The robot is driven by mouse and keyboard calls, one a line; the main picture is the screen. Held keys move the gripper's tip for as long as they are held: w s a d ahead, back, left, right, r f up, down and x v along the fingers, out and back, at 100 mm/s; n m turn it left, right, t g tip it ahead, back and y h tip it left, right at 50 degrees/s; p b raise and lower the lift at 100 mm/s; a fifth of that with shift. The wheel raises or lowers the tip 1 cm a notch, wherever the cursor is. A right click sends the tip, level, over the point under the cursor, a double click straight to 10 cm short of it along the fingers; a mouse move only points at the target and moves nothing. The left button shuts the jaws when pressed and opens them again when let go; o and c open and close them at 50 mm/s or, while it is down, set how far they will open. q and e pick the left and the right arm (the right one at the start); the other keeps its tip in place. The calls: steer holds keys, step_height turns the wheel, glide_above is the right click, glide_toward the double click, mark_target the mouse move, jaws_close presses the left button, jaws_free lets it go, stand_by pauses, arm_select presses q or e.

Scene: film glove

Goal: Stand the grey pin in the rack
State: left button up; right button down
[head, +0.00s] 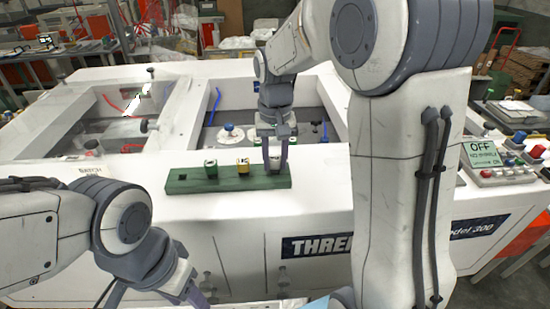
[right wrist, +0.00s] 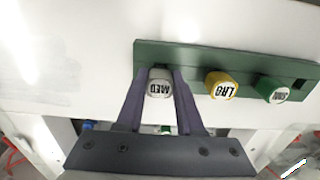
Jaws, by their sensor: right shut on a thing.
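The grey pin (right wrist: 159,84), its cap marked MED, is between the fingers of my right gripper (right wrist: 160,74) in the right wrist view. My right gripper (head: 275,167) is shut on it over the right end of the green rack (head: 228,184) in the head view, where the fingers mostly hide the pin. The pin is at the rack's end position; I cannot tell how deep it sits. The rack also shows in the right wrist view (right wrist: 190,52). My left gripper (head: 193,294) is low in the head view, away from the rack, its fingers unclear.
A yellow pin (head: 242,166) marked LRG and a green pin (head: 210,169) stand in the rack, left of my right gripper. An empty hole (head: 183,178) is at the rack's left end. The white machine top (head: 135,175) around the rack is mostly clear. A control panel (head: 485,155) is at the right.

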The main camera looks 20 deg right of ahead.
steer(key=shift+f, duration=0.15)
steer(key=c, duration=0.5)
jaws_free()
